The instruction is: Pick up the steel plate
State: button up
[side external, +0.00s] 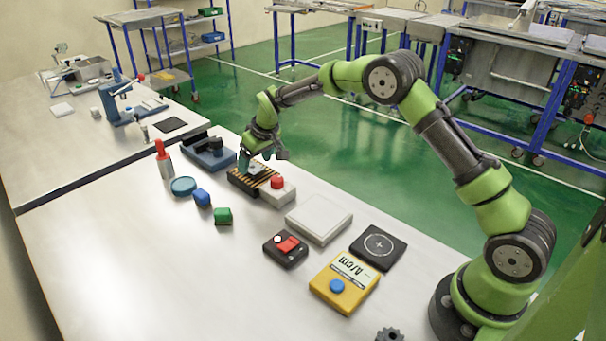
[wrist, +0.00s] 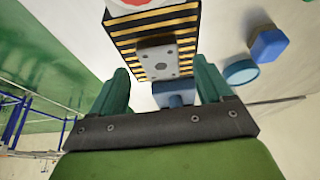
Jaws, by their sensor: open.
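The steel plate (wrist: 157,62) is a small grey plate with several holes. It lies on a base with black and yellow stripes (wrist: 125,37), and in the side view it is a light patch (side external: 257,168) on that striped base (side external: 240,183). My gripper (wrist: 163,85) is open, with its two green fingers apart on either side of the plate's near end in the wrist view. In the side view my gripper (side external: 254,160) is low over the striped base and partly hides the plate. I cannot tell whether the fingers touch the plate.
A white box with a red button (side external: 278,190) stands beside the striped base. A blue fixture (side external: 208,154) is on its other side. A blue disc (side external: 183,186), blue block (side external: 202,197) and green block (side external: 223,215) lie in front. The table's front left is clear.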

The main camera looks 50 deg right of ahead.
jog(key=shift+x, duration=1.1)
jog(key=shift+r, duration=0.15)
jog(key=c, duration=1.4)
